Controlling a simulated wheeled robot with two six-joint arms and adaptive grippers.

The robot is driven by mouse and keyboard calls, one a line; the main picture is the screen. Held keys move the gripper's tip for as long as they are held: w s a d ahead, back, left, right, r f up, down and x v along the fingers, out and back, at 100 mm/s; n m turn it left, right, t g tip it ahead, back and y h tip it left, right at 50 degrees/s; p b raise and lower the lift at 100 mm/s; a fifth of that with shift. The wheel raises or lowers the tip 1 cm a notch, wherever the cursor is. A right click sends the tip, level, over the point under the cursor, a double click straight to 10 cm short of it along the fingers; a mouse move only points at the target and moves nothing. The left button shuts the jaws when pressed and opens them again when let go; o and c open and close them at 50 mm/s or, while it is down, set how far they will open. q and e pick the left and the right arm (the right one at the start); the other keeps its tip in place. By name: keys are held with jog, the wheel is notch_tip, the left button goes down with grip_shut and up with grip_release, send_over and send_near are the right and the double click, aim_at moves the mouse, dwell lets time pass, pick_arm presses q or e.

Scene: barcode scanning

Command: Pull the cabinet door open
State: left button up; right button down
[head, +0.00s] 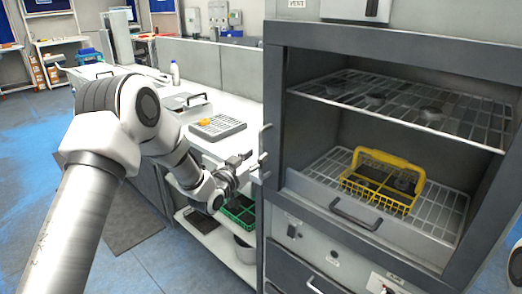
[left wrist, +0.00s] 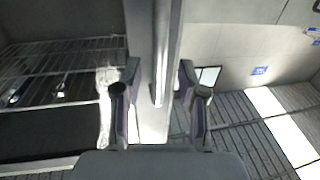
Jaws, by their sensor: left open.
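The cabinet (head: 275,120) stands at the right in the head view, with its shelf space visible. I cannot tell from these views how far its door is open. A slim upright handle (head: 265,152) sticks out at the cabinet's left edge. My left gripper (head: 246,170) is open and empty, close to this handle on its left side. In the left wrist view, the open fingers of my left gripper (left wrist: 158,90) stand to either side of the upright bar (left wrist: 159,65). I cannot tell whether they touch it. My right gripper is out of view.
Inside the cabinet, a yellow basket (head: 385,157) stands on the lower wire rack (head: 440,217); an upper rack (head: 450,125) is above. A white bench (head: 150,110) with a grey tray (head: 218,128) runs along the left. A green crate (head: 238,212) sits below it.

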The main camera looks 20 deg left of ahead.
pick_arm(q)
jog(key=w, duration=0.3)
jog(key=shift+w+d, duration=0.25)
jog(key=shift+d, duration=0.05)
grip_shut()
jog(key=shift+s, duration=0.1)
